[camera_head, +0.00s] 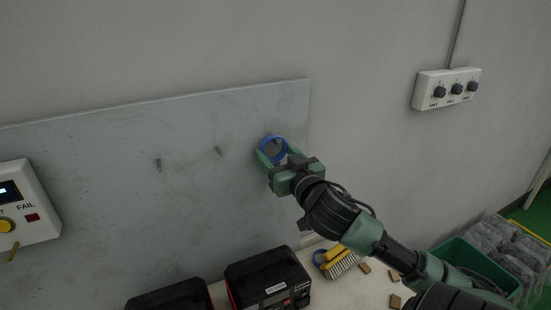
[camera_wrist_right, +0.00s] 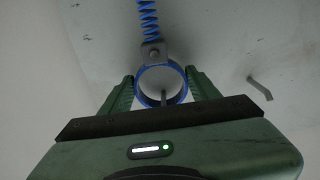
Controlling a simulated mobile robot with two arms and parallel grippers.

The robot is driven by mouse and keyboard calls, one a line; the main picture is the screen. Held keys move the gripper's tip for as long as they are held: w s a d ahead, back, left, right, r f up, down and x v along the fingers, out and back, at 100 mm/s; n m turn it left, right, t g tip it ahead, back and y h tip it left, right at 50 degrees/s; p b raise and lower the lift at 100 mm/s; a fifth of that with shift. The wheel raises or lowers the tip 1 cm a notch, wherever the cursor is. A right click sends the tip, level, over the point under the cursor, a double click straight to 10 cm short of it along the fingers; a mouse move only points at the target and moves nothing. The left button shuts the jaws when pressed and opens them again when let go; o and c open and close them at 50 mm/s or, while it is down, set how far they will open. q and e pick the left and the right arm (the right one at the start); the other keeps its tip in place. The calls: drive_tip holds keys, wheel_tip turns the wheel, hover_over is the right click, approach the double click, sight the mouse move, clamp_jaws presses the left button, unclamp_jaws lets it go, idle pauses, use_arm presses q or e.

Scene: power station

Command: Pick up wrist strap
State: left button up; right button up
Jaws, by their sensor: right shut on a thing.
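The wrist strap (camera_head: 273,139) is a blue ring in front of the grey board, near its right edge. In the right wrist view the blue band (camera_wrist_right: 161,65) has a metal snap and a coiled blue cord (camera_wrist_right: 148,18) running to the top of the picture. My right gripper (camera_head: 276,155) is shut on the band, one green finger on each side of it. A thin grey peg shows inside the ring; I cannot tell whether the band still rests on it. My left gripper is not in view.
The grey board (camera_head: 120,200) has other bare hooks (camera_head: 218,151). A tester box (camera_head: 28,205) is at the left. Below are black-and-red cases (camera_head: 268,280), a yellow brush (camera_head: 337,258) and small wooden blocks (camera_head: 394,276). A switch box (camera_head: 446,88) is on the wall.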

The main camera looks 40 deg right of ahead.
wheel_tip(320, 180, up, 3)
drive_tip(key=shift+f, duration=0.15)
drive_tip(key=shift+s+r, duration=0.15)
drive_tip(key=shift+r, duration=0.15)
drive_tip(key=v, duration=0.4)
drive_tip(key=p, duration=1.5)
approach(277, 143)
drive_tip(key=v, duration=0.6)
drive_tip(key=shift+s+d+f, duration=0.1)
drive_tip(key=shift+s+f, duration=0.05)
drive_tip(key=shift+s, duration=0.4)
